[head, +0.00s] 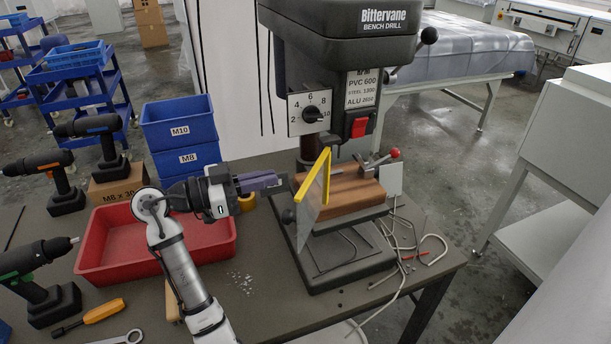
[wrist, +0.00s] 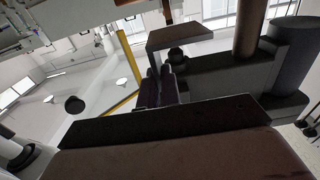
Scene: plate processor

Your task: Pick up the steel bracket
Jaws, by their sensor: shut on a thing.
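My gripper (head: 277,181) is level at the left side of the bench drill, its purple fingers pointing right, close to the yellow-edged clear guard. In the wrist view, the purple fingers (wrist: 160,82) are shut on a grey, angled piece that looks like the steel bracket (wrist: 182,38). Its flat plate reaches to the right past the fingertips and one leg bends down beside them. In the head view the bracket is hard to make out beside the fingertips and guard.
The bench drill (head: 340,35) stands over a wooden block (head: 345,190), with the clear guard (head: 312,215) in front. A red tray (head: 110,240) lies under my arm. Blue bins (head: 178,125) stand behind it. Cordless drills crowd the left; bent rods and cables lie at the right edge.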

